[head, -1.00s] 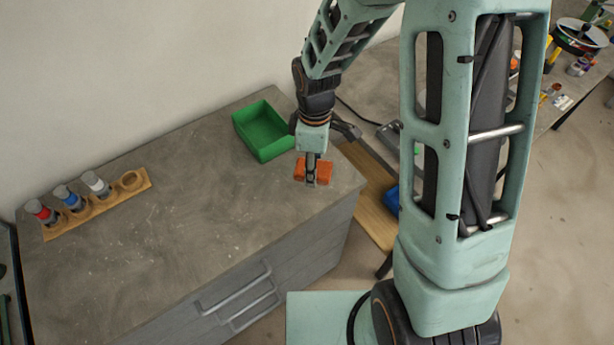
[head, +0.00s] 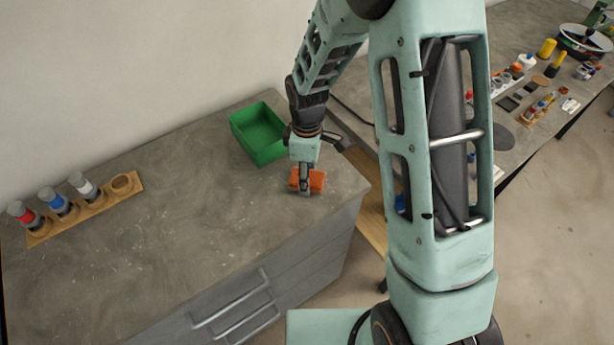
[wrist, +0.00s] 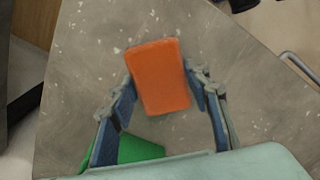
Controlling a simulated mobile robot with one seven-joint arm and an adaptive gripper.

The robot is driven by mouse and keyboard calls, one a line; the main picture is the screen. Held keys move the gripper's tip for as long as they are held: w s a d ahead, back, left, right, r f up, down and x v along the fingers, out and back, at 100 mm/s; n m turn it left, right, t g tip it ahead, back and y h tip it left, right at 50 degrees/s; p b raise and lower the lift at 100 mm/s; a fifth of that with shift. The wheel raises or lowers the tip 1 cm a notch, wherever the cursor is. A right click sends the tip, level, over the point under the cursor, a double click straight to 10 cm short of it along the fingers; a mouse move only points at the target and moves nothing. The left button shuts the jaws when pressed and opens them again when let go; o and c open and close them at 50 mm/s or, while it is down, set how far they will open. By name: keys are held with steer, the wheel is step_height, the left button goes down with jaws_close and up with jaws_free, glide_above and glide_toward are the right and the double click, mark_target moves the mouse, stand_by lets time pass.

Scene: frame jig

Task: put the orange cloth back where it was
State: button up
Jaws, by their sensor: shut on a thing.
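The orange cloth (head: 316,180) is a small folded block near the right end of the grey counter. My gripper (head: 305,190) points down at it in the head view and covers part of it. In the wrist view the cloth (wrist: 160,77) sits between the two fingers of my gripper (wrist: 161,90), which are shut on its sides. I cannot tell whether the cloth touches the counter or is slightly above it.
A green open bin (head: 259,135) stands just behind the gripper. A wooden rack (head: 88,208) with red, blue and white-topped bottles and one empty ring is at the left. The counter (head: 190,220) between is clear. Another bench (head: 520,130) with small items stands at right.

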steer(key=shift+f, duration=0.15)
steer(key=o, duration=1.1)
step_height(320, 180, up, 12)
steer(key=shift+r, duration=0.2)
